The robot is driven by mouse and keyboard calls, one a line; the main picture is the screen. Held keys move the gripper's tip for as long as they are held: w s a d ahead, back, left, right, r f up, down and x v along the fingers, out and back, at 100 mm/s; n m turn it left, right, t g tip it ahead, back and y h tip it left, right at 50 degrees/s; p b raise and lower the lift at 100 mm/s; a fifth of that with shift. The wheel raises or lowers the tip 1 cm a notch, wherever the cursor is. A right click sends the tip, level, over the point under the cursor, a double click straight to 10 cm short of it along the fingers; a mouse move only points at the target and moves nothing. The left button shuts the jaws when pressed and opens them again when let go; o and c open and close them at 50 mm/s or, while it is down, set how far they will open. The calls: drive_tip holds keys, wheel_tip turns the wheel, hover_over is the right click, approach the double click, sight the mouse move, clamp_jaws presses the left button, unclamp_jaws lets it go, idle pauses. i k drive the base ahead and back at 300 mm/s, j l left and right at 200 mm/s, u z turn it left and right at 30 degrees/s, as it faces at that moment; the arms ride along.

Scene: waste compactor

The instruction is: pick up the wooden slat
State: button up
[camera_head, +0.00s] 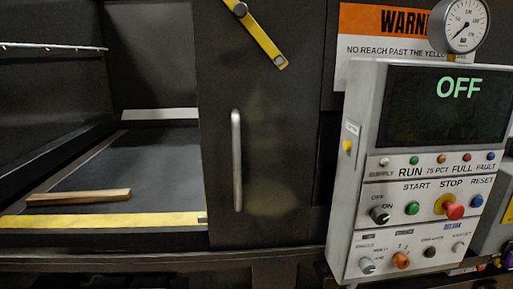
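The wooden slat (79,198) is a light brown bar. It lies flat on the dark floor of the compactor chamber (140,160), at the lower left of the head view. It lies just behind the yellow strip (110,220) along the chamber's front edge, nearly parallel to it. My gripper is not in view.
A dark door panel with a vertical handle (237,160) stands right of the opening. A yellow latch bar (262,38) is above it. A control box (425,170) with an "OFF" screen (458,88), a gauge (464,24) and a warning sign (380,48) are at right.

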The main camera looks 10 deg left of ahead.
sight(100, 196)
drive_tip(key=u, duration=1.9)
drive_tip(key=i+j+z, duration=0.3)
drive_tip(key=i+j, duration=0.05)
drive_tip(key=i, duration=0.1)
